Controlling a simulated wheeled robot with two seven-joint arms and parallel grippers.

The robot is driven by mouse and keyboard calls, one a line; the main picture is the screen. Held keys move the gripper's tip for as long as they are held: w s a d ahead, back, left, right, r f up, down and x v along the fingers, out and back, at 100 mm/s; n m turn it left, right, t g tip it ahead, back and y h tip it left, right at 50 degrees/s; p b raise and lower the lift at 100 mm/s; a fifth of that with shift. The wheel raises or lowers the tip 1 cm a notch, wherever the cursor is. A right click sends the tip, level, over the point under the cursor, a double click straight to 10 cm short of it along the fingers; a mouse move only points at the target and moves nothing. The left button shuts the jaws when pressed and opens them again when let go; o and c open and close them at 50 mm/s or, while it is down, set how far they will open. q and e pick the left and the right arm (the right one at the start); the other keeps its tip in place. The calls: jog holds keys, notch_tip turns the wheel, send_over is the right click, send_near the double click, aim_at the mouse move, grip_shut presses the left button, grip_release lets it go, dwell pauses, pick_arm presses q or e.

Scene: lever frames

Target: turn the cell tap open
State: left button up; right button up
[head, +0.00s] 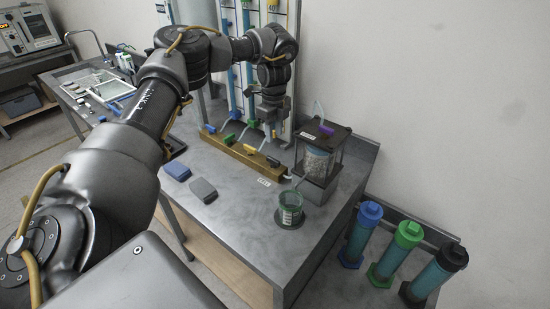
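A clear-walled cell (318,163) with a dark top and base stands at the right of the grey bench. A small purple tap handle (327,128) sits on its top, by a pale tube. No readable label tells which one is the cell tap. My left gripper (270,121) points down above the bar, in front of the tubes and left of the cell. Its fingers are small and dark, and their opening is unclear. My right gripper is out of view.
A green-rimmed beaker (290,208) stands on the bench before the cell. A blue block (177,171) and a grey block (203,190) lie at its left. Blue, green and black capped cylinders (396,250) stand lower right. The bench front is mostly clear.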

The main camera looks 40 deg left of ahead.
aim_at(274, 159)
pick_arm(q)
notch_tip(274, 159, down, 10)
jog(key=shift+s+r+p, duration=0.15)
jog(key=shift+p, duration=0.85)
jog(key=shift+f, duration=0.35)
grip_shut()
